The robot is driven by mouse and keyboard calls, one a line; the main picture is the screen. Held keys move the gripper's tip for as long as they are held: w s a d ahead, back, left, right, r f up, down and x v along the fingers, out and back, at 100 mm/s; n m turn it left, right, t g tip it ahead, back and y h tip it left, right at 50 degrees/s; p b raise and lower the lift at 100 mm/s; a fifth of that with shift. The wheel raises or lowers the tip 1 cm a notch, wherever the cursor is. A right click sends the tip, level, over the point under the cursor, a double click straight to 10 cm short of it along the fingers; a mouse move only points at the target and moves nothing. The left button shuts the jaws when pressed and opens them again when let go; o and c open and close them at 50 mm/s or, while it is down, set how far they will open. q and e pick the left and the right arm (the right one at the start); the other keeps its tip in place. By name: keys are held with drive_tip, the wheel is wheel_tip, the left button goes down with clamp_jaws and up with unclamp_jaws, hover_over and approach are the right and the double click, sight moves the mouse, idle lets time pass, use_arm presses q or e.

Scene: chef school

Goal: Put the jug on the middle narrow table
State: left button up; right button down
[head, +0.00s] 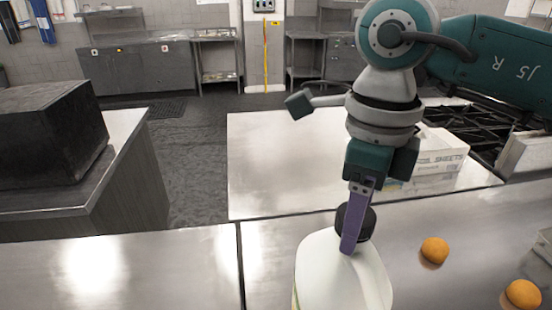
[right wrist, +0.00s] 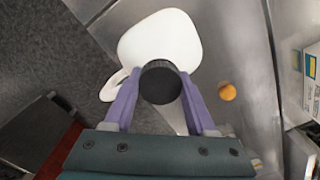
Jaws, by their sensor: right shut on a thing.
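The white jug (head: 338,280) with a black cap (head: 368,222) is at the bottom middle of the head view, its lower part cut off by the frame. My right gripper (head: 350,240) comes down on it from above, its purple fingers at the cap. In the right wrist view the jug's white body (right wrist: 160,40) shows beyond the cap, and the fingers (right wrist: 160,95) stand on both sides of the cap. I cannot tell whether the jug's base touches a surface. Metal tabletops (head: 150,270) lie in front; which one is the middle narrow table is unclear. My left gripper is not in view.
Two orange round fruits (head: 434,250) (head: 523,294) lie on the metal top right of the jug. Another metal table (head: 270,150) behind bears a white box (head: 440,155) near a black stove grate (head: 465,125). A dark box (head: 50,135) stands at left. The front left top is bare.

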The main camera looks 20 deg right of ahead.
drive_tip(key=shift+w+r, duration=0.1)
drive_tip(key=shift+c, duration=1.1)
unclamp_jaws()
drive_tip(key=shift+r, duration=0.25)
wheel_tip(320, 180, up, 12)
drive_tip(key=b, duration=0.2)
drive_tip(key=shift+f, duration=0.25)
